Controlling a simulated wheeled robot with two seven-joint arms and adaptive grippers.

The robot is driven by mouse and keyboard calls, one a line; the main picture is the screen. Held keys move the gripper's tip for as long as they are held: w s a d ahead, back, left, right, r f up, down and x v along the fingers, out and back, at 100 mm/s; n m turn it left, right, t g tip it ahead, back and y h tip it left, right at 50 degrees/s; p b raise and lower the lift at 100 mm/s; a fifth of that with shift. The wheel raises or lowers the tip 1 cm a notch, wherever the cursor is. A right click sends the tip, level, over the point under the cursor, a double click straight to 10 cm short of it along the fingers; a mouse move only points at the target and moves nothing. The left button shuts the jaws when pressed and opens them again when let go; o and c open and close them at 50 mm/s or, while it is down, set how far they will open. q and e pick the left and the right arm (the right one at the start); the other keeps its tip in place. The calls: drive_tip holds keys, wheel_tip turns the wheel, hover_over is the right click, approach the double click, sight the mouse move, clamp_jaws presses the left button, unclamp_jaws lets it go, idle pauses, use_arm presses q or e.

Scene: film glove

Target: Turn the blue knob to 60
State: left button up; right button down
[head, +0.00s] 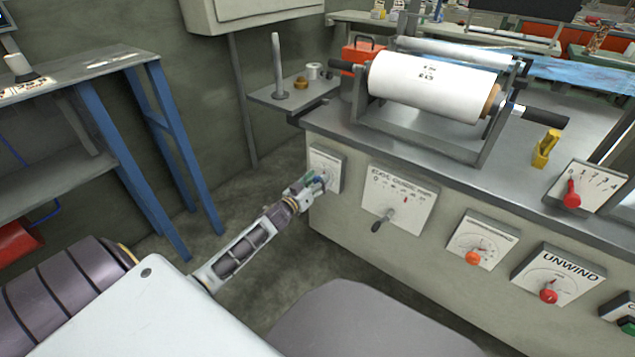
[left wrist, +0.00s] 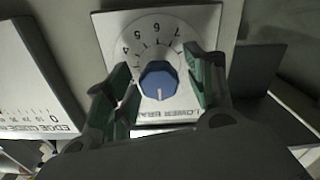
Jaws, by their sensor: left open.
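The blue knob (left wrist: 159,80) sits on a white dial plate (left wrist: 108,32) with numbers around it and lettering that starts "LOWER BRA". The knob's white pointer line points down in the left wrist view, away from the visible digits 4 to 7. My left gripper (left wrist: 160,72) is open, its green-padded fingers on either side of the knob, with gaps visible. In the head view, my left gripper (head: 312,186) is at the leftmost dial plate (head: 324,160) on the machine's front and mostly hides the knob. My right gripper is not in view.
Right of this dial are the edge guide panel (head: 399,196) with a dark lever, a dial with an orange knob (head: 473,258), and the unwind dial with a red knob (head: 548,296). A white roll (head: 435,85) lies above. A blue-legged table (head: 120,65) stands left.

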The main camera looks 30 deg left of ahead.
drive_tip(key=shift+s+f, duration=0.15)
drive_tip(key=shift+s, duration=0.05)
use_arm(q)
drive_tip(key=shift+c, duration=0.7)
drive_tip(key=c, duration=0.9)
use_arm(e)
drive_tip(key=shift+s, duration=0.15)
